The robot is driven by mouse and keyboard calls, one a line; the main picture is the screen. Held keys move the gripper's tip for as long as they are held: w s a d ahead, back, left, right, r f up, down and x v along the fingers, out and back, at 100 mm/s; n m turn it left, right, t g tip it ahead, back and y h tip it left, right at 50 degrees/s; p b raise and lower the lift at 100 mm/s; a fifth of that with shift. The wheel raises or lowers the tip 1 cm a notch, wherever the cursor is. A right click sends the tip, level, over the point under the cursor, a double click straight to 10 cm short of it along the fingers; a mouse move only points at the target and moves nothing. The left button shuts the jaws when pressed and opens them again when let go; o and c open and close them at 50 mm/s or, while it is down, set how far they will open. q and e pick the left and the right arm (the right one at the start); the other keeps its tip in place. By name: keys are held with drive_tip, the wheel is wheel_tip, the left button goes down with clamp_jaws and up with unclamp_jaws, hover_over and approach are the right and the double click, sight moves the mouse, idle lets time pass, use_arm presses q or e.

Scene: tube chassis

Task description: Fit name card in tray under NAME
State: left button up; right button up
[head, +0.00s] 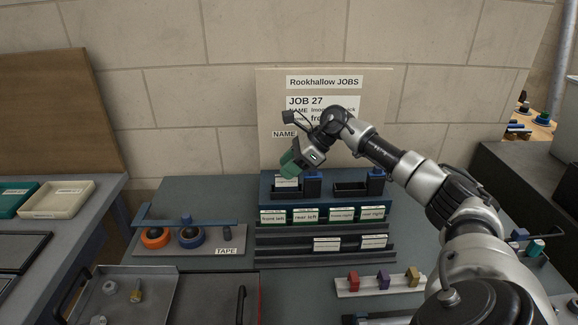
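My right gripper (291,163) is in front of the board, above the left end of the blue rack (266,189). Its green fingers point down. A small white card (287,181) with print too small to read shows right below the fingertips, at the rack's upper left. I cannot tell whether the fingers grip it or only stand over it. The NAME label (284,134) is on the board just above the gripper. A dark tray (350,189) sits at the rack's upper right; the left tray is mostly hidden. My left gripper is out of view.
The job board (270,100) reads Rookhallow JOBS and JOB 27, partly covered by my arm. The rack holds cards such as front left (272,216) and rear left (306,215), with two more cards lower. Tape rolls (190,236) stand left; coloured clips (383,280) lie in front.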

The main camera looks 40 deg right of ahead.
drive_tip(key=shift+s+d+r, duration=0.25)
drive_tip(key=shift+d+r, duration=0.1)
drive_tip(key=shift+r, duration=0.05)
drive_tip(key=b+v, duration=0.2)
drive_tip(key=v, duration=0.7)
drive_tip(key=shift+s+r, duration=0.2)
drive_tip(key=shift+r, duration=0.05)
drive_tip(key=shift+d, duration=0.15)
